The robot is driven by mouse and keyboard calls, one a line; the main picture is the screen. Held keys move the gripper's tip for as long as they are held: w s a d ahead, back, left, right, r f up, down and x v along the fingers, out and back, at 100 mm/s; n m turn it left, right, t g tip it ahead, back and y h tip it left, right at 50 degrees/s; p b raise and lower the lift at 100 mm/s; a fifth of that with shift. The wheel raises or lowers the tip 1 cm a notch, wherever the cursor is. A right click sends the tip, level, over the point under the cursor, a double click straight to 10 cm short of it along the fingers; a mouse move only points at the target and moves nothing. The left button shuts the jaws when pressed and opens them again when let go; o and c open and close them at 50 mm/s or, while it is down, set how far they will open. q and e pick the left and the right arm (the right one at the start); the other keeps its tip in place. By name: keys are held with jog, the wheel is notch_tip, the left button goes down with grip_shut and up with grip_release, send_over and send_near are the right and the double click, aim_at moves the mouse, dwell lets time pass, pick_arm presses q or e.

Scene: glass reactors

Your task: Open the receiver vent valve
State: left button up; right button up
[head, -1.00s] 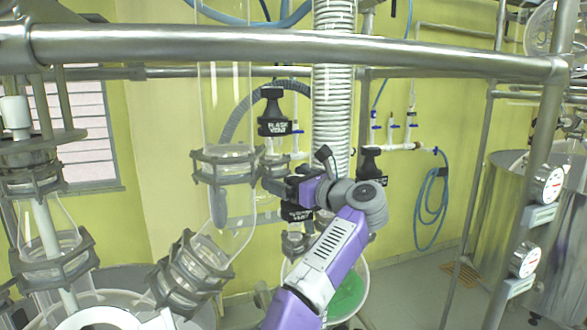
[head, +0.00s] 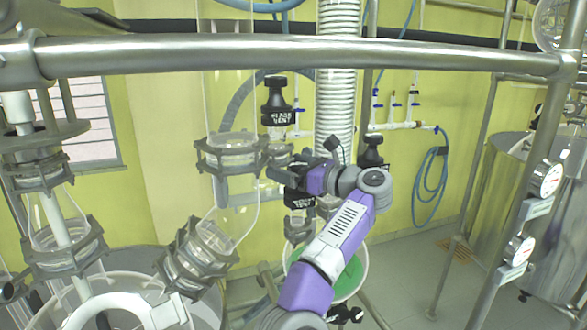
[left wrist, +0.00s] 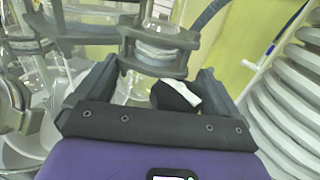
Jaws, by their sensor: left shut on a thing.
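A black valve knob (head: 300,197) with a white label sits below the glass column joint in the head view, partly hidden by my gripper; its label is too small to read fully. My left gripper (head: 284,176) reaches it from the right, shut on this knob. In the left wrist view the black knob (left wrist: 172,97) with its white label shows between the two fingers of the gripper (left wrist: 160,80). Another black knob, labelled flask vent (head: 278,108), stands above and slightly left of the gripper. My right gripper is not in view.
A steel rail (head: 300,55) crosses in front at the top. A clamped glass column (head: 230,150) stands left of the gripper, a white ribbed hose (head: 337,100) behind it. Another black knob (head: 372,152) is to the right. A bucket with green contents (head: 350,277) is below.

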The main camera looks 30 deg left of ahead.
pick_arm(q)
jog(key=shift+w+d+f+m+t, duration=0.3)
jog(key=shift+w+d+f, duration=0.1)
jog(key=shift+w+d, duration=0.2)
jog(key=shift+d+f, duration=0.1)
jog(key=shift+d, duration=0.5)
jog(key=d, duration=0.6)
jog(key=shift+d, duration=0.2)
